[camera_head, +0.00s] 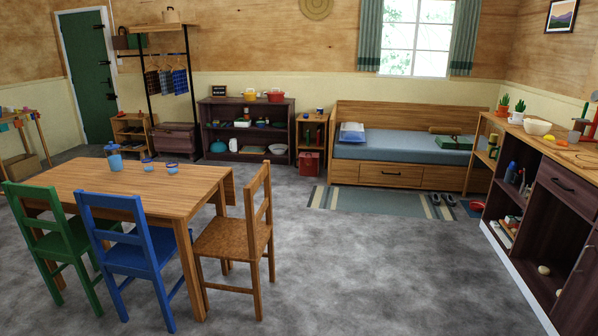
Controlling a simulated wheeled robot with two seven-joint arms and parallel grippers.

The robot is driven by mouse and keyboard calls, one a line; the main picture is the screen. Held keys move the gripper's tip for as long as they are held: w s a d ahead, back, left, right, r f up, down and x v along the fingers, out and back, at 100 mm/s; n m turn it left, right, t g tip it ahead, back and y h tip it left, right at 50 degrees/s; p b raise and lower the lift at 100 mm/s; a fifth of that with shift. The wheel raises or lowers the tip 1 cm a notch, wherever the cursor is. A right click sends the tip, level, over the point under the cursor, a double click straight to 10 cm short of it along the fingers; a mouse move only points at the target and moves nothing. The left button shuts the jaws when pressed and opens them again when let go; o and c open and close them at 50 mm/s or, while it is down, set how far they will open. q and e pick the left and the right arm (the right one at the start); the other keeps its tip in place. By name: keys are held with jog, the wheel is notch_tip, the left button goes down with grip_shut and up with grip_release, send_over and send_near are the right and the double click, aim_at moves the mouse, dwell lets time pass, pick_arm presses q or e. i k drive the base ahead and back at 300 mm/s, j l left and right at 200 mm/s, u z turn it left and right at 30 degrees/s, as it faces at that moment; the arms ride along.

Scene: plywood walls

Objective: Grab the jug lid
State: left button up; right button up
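A blue jug (114,158) stands upright on the wooden table (75,179) at the left. A small blue lid (111,146) with a knob appears to sit on top of the jug; it is too small to make out in detail. Neither of my grippers shows in the head view.
A green chair (65,235), a blue chair (135,247) and a brown chair (238,238) stand around the table's near and right sides. The grey floor (360,270) is clear to the right. A dark counter (545,185) lines the right wall.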

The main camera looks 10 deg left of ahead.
aim_at(111, 147)
jog(key=i+z, duration=0.15)
jog(key=i, duration=1)
jog(key=i+j+z, duration=0.15)
jog(key=i, duration=1.75)
jog(key=i+l+u, duration=0.1)
jog(key=i, duration=0.7)
jog(key=i+l+u, duration=0.1)
jog(key=i, duration=0.7)
jog(key=i+j+u, duration=0.1)
jog(key=i+u, duration=0.25)
jog(key=i+l+u, duration=0.1)
jog(key=i+u, duration=0.25)
jog(key=i, duration=0.2)
jog(key=i+l+u, duration=0.15)
jog(key=i+u, duration=0.2)
jog(key=i, duration=0.15)
jog(key=i+l+u, duration=0.35)
jog(key=i+j+u, duration=0.25)
jog(key=i+u, duration=0.55)
jog(key=i, duration=0.2)
jog(key=i+u, duration=0.45)
jog(key=i+l+u, duration=0.4)
jog(key=i, duration=0.15)
jog(key=j, duration=0.1)
